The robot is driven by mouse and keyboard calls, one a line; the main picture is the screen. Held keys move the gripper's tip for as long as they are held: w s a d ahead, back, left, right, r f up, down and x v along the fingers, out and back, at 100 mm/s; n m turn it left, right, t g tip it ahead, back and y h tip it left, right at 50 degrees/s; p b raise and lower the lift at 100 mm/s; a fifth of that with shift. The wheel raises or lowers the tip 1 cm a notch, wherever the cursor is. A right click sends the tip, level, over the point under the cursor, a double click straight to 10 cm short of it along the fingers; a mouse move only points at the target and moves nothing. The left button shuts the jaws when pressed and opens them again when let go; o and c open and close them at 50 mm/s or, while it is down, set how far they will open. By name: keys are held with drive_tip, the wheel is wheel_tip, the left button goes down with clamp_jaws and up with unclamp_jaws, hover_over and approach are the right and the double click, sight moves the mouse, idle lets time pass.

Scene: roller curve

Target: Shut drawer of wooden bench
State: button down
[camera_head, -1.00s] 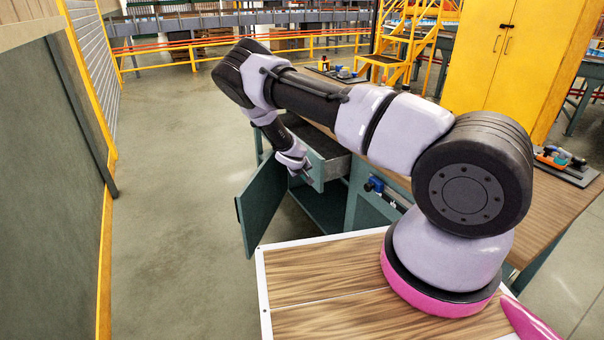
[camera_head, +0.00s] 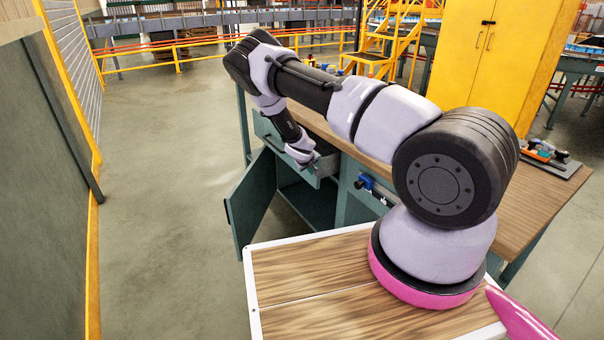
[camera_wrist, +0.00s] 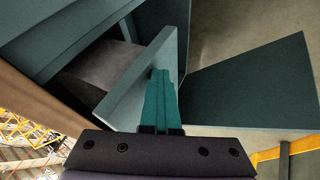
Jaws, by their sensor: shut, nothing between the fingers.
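The wooden bench (camera_head: 430,170) has a brown top and a teal body. Its drawer (camera_head: 327,168) stands partly open below the top; its grey inside also shows in the wrist view (camera_wrist: 98,72). The teal drawer front (camera_wrist: 140,85) runs diagonally there. My gripper (camera_head: 308,161) is at the drawer front near its right end. In the wrist view its fingers (camera_wrist: 161,95) are together and empty, and their tips overlap the front panel. I cannot tell for certain whether they touch it. My forearm hides part of the drawer in the head view.
A teal cabinet door (camera_head: 250,200) hangs open below the drawer, and also shows in the wrist view (camera_wrist: 255,95). A tray with tools (camera_head: 545,155) lies on the bench top. A yellow cabinet (camera_head: 490,65) stands behind. The floor at left (camera_head: 160,200) is clear.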

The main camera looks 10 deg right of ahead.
sight(334, 162)
drive_tip(key=w+d, duration=0.1)
drive_tip(key=d, duration=0.2)
drive_tip(key=w+d, duration=0.1)
drive_tip(key=d, duration=0.3)
drive_tip(key=w+d, duration=0.1)
drive_tip(key=d, duration=0.2)
drive_tip(key=shift+w+d, duration=0.25)
drive_tip(key=shift+d, duration=0.1)
drive_tip(key=shift+d+r, duration=0.1)
drive_tip(key=shift+d, duration=0.15)
drive_tip(key=shift+d, duration=0.15)
